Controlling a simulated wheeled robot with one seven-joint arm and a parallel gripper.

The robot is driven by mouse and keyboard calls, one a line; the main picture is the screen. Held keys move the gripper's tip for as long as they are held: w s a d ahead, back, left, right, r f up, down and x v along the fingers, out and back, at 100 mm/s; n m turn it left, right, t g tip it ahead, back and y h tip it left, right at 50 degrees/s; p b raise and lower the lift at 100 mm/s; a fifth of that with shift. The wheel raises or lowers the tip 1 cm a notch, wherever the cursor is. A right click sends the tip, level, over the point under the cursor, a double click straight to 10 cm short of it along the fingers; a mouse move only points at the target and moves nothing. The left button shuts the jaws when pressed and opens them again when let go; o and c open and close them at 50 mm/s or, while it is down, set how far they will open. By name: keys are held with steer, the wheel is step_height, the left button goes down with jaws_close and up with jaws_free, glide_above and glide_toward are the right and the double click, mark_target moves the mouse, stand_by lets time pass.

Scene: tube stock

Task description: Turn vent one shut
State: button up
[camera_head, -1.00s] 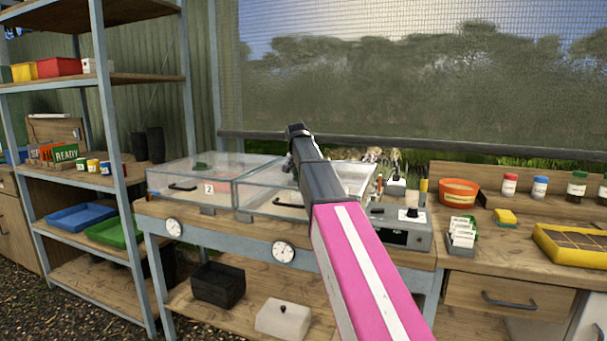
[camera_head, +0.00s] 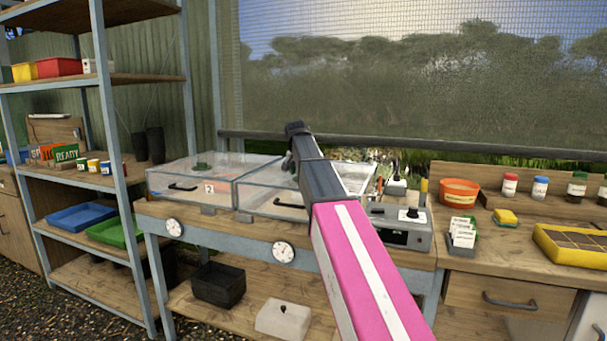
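Two clear-lidded propagator boxes stand side by side on the bench. The left box (camera_head: 215,188) carries a label reading 2 and a round green vent (camera_head: 202,166) on its lid. The right box (camera_head: 262,190) is partly covered by my pink and black arm. Its number and any vent on its lid are hidden, so I cannot see vent one or how it is set. My gripper (camera_head: 288,165) is a small bit showing past the far end of my arm, over the right box's lid. Its fingers are hidden, and I cannot tell whether it touches anything.
A grey control box (camera_head: 408,236) with a black knob stands right of the boxes. Two round dials (camera_head: 284,252) are on the bench's front rail. A tall shelf rack (camera_head: 112,130) stands close on the left. An orange pot (camera_head: 459,192) and a yellow tray (camera_head: 575,245) are on the right bench.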

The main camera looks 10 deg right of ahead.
steer(key=v, duration=1)
